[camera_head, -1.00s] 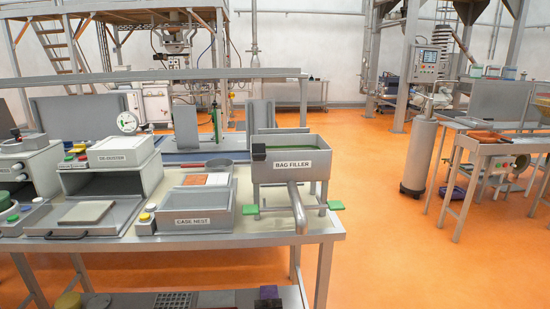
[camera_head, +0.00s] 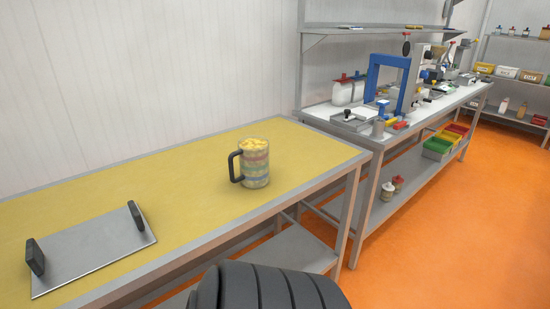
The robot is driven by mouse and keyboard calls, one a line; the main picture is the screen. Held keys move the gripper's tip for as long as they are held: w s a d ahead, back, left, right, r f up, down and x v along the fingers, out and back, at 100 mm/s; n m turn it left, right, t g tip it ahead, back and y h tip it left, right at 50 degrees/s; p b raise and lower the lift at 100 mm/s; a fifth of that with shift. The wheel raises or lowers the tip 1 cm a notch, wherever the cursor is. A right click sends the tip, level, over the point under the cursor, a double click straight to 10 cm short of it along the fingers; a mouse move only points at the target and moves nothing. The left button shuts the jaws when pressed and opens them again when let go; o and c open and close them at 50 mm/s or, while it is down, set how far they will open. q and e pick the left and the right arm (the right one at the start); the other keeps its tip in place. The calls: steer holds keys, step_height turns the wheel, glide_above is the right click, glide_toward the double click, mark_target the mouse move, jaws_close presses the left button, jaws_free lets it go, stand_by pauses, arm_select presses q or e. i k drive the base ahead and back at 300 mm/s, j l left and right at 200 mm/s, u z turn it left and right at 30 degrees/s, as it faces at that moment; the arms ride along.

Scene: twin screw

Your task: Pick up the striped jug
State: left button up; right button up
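The striped jug (camera_head: 256,165) stands upright on the yellow-topped table (camera_head: 180,166), near its right end. It is clear with coloured bands, is filled with yellowish pieces, and has a black handle on its left side. A dark ribbed part, which looks like part of my own arm, shows at the bottom middle, in front of the table and apart from the jug. Neither gripper's fingers are in view.
A metal tray (camera_head: 95,255) with two upright black handles lies on the table to the left. A second bench (camera_head: 400,129) with a blue frame (camera_head: 385,72) and tools stands behind to the right. Orange floor (camera_head: 455,215) is open at the right. A wall is behind the table.

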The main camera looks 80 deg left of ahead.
mark_target(253, 151)
steer(key=u, duration=2.95)
steer(key=i+l+u, duration=0.45)
steer(key=l, duration=0.3)
